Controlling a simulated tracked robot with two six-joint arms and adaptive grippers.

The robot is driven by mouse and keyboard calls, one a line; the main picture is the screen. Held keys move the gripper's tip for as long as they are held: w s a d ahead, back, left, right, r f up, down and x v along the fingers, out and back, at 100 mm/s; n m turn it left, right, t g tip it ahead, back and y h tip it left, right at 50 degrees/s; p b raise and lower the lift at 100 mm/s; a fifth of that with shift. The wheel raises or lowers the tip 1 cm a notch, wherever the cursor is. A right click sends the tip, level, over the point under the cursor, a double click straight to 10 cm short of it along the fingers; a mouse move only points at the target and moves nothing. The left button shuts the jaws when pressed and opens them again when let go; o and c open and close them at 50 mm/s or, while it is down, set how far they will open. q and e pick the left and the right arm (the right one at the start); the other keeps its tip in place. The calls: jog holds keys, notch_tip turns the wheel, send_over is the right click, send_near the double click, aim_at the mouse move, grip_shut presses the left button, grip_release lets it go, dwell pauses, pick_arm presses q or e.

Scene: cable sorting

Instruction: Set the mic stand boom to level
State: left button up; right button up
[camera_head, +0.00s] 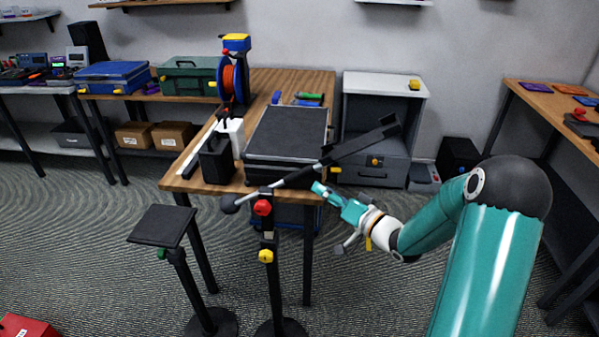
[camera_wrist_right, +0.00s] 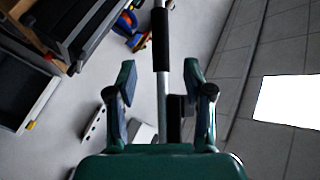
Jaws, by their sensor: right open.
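The mic stand (camera_head: 270,285) stands upright on a round black base in front of the wooden table, with a red knob (camera_head: 263,207) near its top and a yellow knob (camera_head: 266,256) lower down. Its boom (camera_head: 300,174) is tilted: the round counterweight (camera_head: 230,204) at the left is low, and the black right end is high. My right gripper (camera_head: 322,188) is open just below the boom, right of the stand. In the right wrist view, the boom (camera_wrist_right: 162,90) runs between the open fingers of the gripper (camera_wrist_right: 160,85); contact cannot be told. My left gripper is out of view.
The wooden table (camera_head: 310,85) behind holds a black case (camera_head: 287,135), a cable reel (camera_head: 232,80) and a black box (camera_head: 216,160). A small black-topped stand (camera_head: 162,226) is at the left. A grey cabinet (camera_head: 380,110) stands behind.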

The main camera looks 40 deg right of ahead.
aim_at(299, 175)
jog(key=w+p, duration=0.2)
jog(key=w, duration=0.7)
jog(key=shift+w+a, duration=0.1)
jog(key=shift+w, duration=0.25)
grip_shut()
